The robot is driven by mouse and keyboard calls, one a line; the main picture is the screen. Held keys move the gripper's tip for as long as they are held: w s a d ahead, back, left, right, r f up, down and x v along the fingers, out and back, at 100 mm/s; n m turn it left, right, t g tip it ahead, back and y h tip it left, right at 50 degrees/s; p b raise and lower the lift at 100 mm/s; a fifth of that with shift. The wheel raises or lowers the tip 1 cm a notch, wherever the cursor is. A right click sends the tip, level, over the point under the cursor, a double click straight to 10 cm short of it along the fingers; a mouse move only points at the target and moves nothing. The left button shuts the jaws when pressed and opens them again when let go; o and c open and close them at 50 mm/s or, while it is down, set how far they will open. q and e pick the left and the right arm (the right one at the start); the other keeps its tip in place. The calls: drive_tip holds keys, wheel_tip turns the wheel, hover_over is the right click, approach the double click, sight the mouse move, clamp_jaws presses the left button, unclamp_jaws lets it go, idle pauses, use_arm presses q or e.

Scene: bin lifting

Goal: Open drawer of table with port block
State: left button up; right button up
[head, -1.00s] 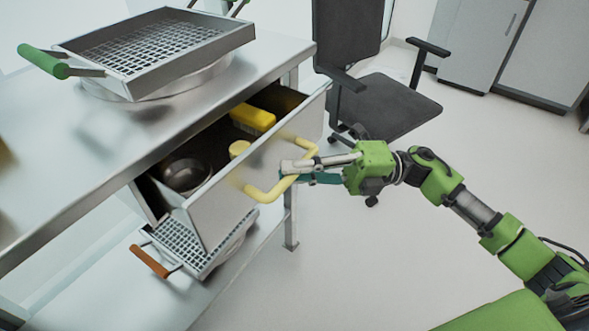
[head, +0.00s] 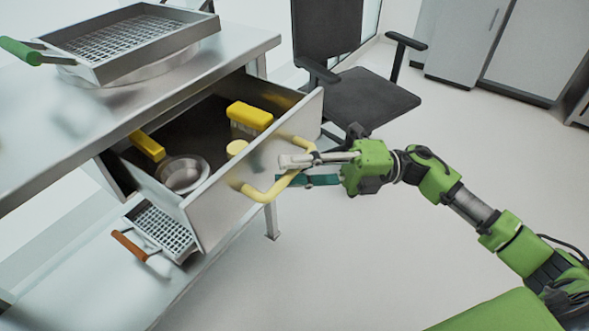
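The table's drawer (head: 225,205) is pulled well out from under the metal tabletop, and its inside shows. A yellow bar handle (head: 262,192) is fixed to its front. My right gripper (head: 295,171) is at the handle, with a pale finger above and a teal finger below. A gap shows between the fingers, and they look open around the handle's far part; whether they touch it I cannot tell. In the drawer are a yellow block (head: 250,117), a second yellow piece (head: 147,146) and a metal bowl (head: 183,173). I cannot tell which is the port block. My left gripper is out of view.
A mesh basket with green handles (head: 105,58) stands on the tabletop (head: 50,135). Another basket with an orange handle (head: 160,228) is on the lower shelf. A black chair (head: 365,98) stands behind the drawer. The floor on the right is clear.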

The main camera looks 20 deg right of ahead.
drive_tip(key=shift+d, duration=0.15)
drive_tip(key=s+d+f, duration=0.1)
drive_tip(key=d, duration=1)
drive_tip(key=shift+s+d+f, duration=0.2)
drive_tip(key=shift+d+f, duration=0.1)
